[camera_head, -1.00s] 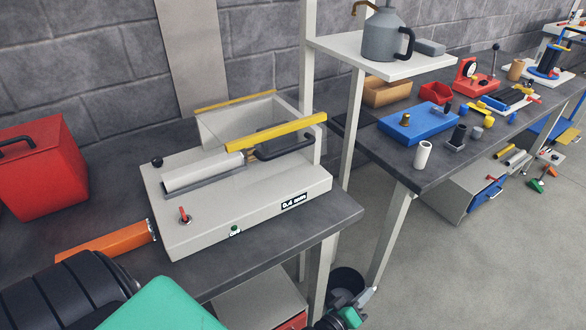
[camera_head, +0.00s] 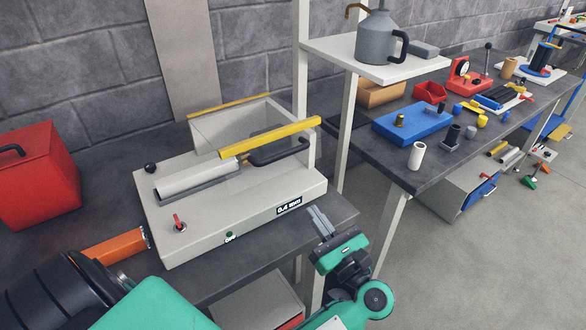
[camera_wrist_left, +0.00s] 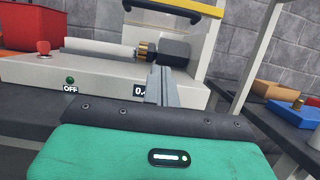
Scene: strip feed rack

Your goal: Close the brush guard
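The brush guard (camera_head: 227,129) is a clear box-shaped cover with a yellow bar (camera_head: 270,137) and a black handle (camera_head: 282,151). It stands raised over the back of the pale machine (camera_head: 240,205). In the left wrist view the yellow bar (camera_wrist_left: 192,6) and black handle (camera_wrist_left: 160,8) show at the top edge, above the pale roller (camera_wrist_left: 95,50) and a dark block. My left gripper (camera_head: 319,218) is in front of the machine's right end, below the handle and apart from it. Its fingers (camera_wrist_left: 160,86) lie together with nothing between them. My right gripper is not in view.
A red case (camera_head: 40,180) stands at left and an orange cylinder (camera_head: 115,246) lies by the machine's front left. A white shelf (camera_head: 375,55) with a grey can rises behind right. A second bench (camera_head: 440,150) holds several parts.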

